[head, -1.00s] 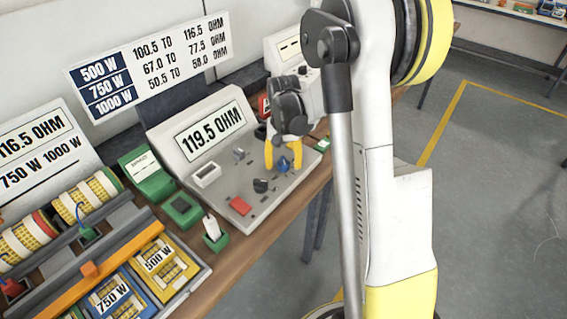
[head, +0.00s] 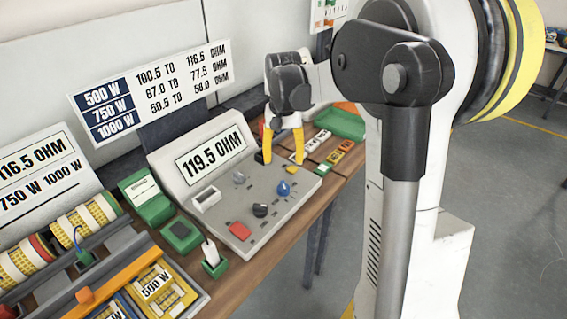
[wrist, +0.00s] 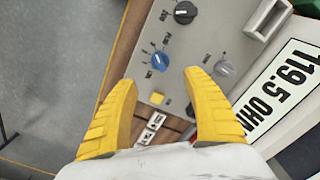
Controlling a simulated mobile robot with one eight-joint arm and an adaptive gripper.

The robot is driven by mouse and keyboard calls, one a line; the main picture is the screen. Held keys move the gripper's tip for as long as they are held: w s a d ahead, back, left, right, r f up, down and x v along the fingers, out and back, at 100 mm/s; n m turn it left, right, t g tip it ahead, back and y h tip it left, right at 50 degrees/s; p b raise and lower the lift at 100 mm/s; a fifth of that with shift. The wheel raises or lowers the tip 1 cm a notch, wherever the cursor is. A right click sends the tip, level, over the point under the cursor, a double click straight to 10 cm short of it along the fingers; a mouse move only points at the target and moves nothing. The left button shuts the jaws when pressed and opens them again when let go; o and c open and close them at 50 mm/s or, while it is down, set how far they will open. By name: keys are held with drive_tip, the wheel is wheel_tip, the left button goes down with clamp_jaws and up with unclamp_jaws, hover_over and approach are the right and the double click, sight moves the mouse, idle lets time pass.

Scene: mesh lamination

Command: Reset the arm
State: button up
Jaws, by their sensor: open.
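My gripper (head: 283,145) is open, with two yellow fingers pointing down above the right end of the grey meter panel (head: 222,218). In the wrist view my gripper (wrist: 166,108) has its fingers spread wide with nothing between them. A blue knob (wrist: 160,61) shows just beyond the fingertips, apart from them; it also shows in the head view (head: 284,188). The display (head: 211,154) reads 119.5 OHM. My arm stands over the right of the head view and hides part of the bench behind it.
A wooden bench (head: 285,240) carries green holders (head: 182,234), yellow-wound rolls (head: 85,221) and a 500 W tray (head: 158,287) at left. A green tray (head: 341,122) and several small labelled blocks (head: 335,157) lie behind the panel. Grey floor (head: 500,200) is open at right.

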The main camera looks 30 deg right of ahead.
idle(0.4)
drive_tip(key=s+a+r+n+t, duration=0.2)
drive_tip(key=s+a+n+t, duration=0.1)
drive_tip(key=s+a, duration=0.4)
drive_tip(key=s+a+r+n+t, duration=0.2)
drive_tip(key=s+a+n+t, duration=0.1)
drive_tip(key=s+a, duration=0.5)
drive_tip(key=s+t, duration=0.1)
drive_tip(key=s, duration=0.2)
drive_tip(key=shift+a+r+n, duration=0.25)
drive_tip(key=shift+r+n, duration=0.05)
drive_tip(key=shift+r, duration=0.05)
drive_tip(key=shift+a, duration=0.1)
idle(0.6)
